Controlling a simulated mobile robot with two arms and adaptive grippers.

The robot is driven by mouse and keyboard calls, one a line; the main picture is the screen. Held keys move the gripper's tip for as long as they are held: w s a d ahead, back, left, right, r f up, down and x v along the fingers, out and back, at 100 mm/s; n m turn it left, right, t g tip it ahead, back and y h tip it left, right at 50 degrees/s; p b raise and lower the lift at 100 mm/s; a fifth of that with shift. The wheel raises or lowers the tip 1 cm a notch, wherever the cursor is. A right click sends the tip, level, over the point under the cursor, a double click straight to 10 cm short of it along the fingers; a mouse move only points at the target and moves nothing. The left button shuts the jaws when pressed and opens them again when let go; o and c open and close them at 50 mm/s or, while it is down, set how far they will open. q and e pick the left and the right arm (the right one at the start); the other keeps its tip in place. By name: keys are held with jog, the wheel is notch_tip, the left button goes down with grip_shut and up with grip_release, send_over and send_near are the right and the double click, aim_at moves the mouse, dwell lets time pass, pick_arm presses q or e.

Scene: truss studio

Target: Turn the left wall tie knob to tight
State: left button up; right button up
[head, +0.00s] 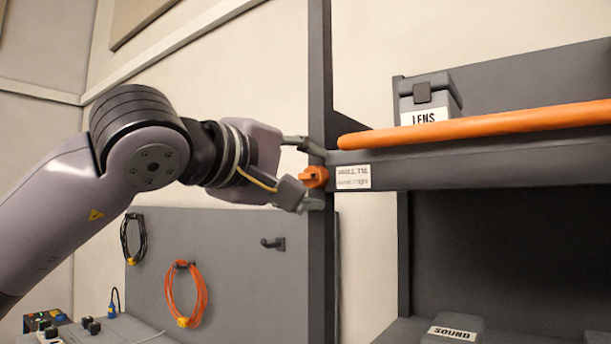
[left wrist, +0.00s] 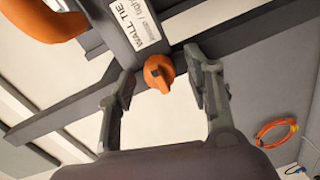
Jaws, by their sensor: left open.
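The orange wall tie knob (head: 314,177) is on the dark grey upright post, left of the white label "WALL TIE" (head: 353,177). In the left wrist view the knob (left wrist: 158,72) shows a dark mark on its face and sits between the two fingers. My left gripper (head: 306,175) is open, one finger above and one below the knob in the head view. In the left wrist view the left gripper (left wrist: 162,90) has a gap on both sides of the knob, so it does not look gripped. My right gripper is not in view.
An orange tube (head: 480,123) lies along the shelf beam, with a grey "LENS" case (head: 430,95) behind it. A "SOUND" case (head: 453,331) stands lower right. Coiled orange cable (head: 186,293) and black cable (head: 133,239) hang on a grey panel at lower left.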

pick_arm(q)
jog(key=v, duration=1.2)
dwell(0.3)
